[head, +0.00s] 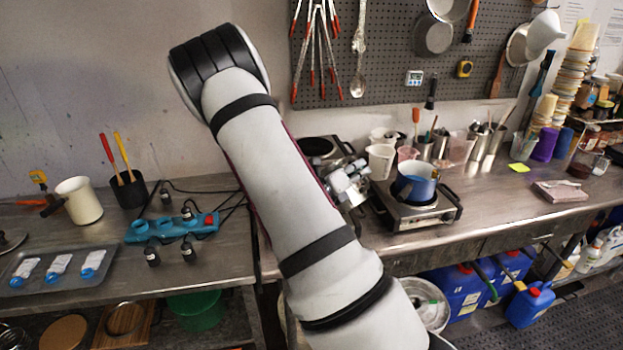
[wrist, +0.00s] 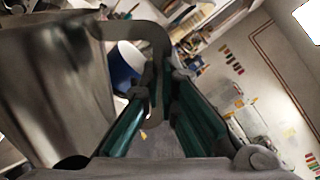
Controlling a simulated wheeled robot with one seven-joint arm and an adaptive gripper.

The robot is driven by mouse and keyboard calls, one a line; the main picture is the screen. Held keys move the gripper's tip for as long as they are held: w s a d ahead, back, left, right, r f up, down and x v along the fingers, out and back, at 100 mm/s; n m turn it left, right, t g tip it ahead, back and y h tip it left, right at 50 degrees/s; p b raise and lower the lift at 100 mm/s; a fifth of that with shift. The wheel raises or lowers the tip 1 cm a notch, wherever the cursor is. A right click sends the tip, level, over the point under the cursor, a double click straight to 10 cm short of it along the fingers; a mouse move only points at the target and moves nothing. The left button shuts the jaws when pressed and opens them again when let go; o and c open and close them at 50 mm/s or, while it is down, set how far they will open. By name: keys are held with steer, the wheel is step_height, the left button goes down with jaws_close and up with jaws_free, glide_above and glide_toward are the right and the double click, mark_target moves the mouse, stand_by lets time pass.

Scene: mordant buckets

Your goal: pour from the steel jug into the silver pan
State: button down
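The steel jug (wrist: 55,85) fills the left of the wrist view, large and close. Its strap handle (wrist: 150,35) runs down between the teal-padded fingers of my gripper (wrist: 160,90), which look closed on it. A blue pan (head: 415,186) stands on that plate. I cannot make out a silver pan on the counter; silver-coloured pans (head: 434,36) hang on the pegboard.
The front hot plate (head: 426,214) sits at the counter edge. White cups (head: 381,160) and tool holders (head: 480,141) stand behind it. A second burner (head: 318,147) is behind my arm. At left are a white jug (head: 79,200), a blue power strip (head: 172,227) and a grey tray (head: 60,270).

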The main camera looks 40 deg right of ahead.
steer(key=shift+s+r, duration=0.1)
steer(key=shift+r, duration=0.15)
steer(key=shift+w, duration=0.25)
steer(key=shift+s+r, duration=0.1)
steer(key=shift+r, duration=0.15)
steer(key=shift+w+r+n+b, duration=0.1)
steer(key=shift+w+n+b, duration=0.15)
steer(key=shift+n+b, duration=0.1)
steer(key=shift+s, duration=0.1)
steer(key=shift+r, duration=0.1)
steer(key=shift+w+r+n, duration=0.2)
steer(key=shift+r+n, duration=0.05)
steer(key=shift+w+r+n+b, duration=1.65)
steer(key=shift+w+n+b, duration=0.05)
stand_by(4.8)
